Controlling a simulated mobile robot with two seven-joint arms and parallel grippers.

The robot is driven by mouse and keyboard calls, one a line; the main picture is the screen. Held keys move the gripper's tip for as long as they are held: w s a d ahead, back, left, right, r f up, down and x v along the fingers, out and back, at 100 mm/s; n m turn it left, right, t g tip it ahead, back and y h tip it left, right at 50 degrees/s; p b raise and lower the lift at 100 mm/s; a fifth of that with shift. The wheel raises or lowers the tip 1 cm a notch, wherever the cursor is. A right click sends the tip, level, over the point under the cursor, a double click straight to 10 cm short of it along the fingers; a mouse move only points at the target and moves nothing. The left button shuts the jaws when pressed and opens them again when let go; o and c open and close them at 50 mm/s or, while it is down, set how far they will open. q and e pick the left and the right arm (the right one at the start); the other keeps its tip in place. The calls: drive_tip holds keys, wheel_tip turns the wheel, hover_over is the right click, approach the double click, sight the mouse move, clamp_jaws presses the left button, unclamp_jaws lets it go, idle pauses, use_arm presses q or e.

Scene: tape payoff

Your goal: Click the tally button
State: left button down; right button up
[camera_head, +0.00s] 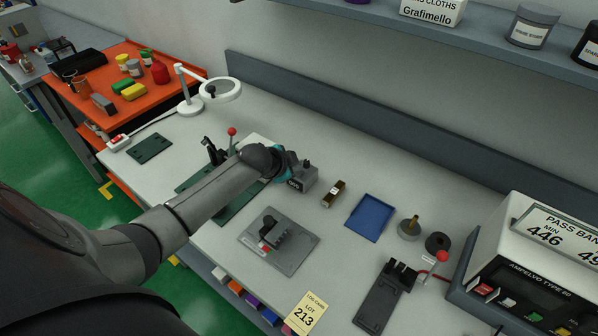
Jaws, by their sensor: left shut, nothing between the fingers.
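A small grey box that looks like the tally counter (306,178) stands on the pale bench, just past the end of my left arm. It has a dark readout on its front, too small to read, and a dark knob, probably the tally button (306,163), on top. My left gripper (291,159) is shut and empty, close beside the box at its upper left. My own wrist hides part of the box's left side. I cannot tell whether the fingertips touch the button. My right gripper is not in view.
A grey plate with a black fixture (280,244) lies in front of the box. To the right are a small brown block (334,194), a blue tray (370,217) and a red-knobbed black fixture (386,295). A magnifier lamp (189,104) stands behind at left.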

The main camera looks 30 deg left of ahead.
use_arm(q)
drive_tip(key=shift+f, duration=0.55)
idle(0.7)
drive_tip(key=shift+r, duration=0.15)
drive_tip(key=shift+r+p, duration=0.75)
wheel_tip(320, 180, up, 5)
drive_tip(key=p, duration=0.5)
idle(0.7)
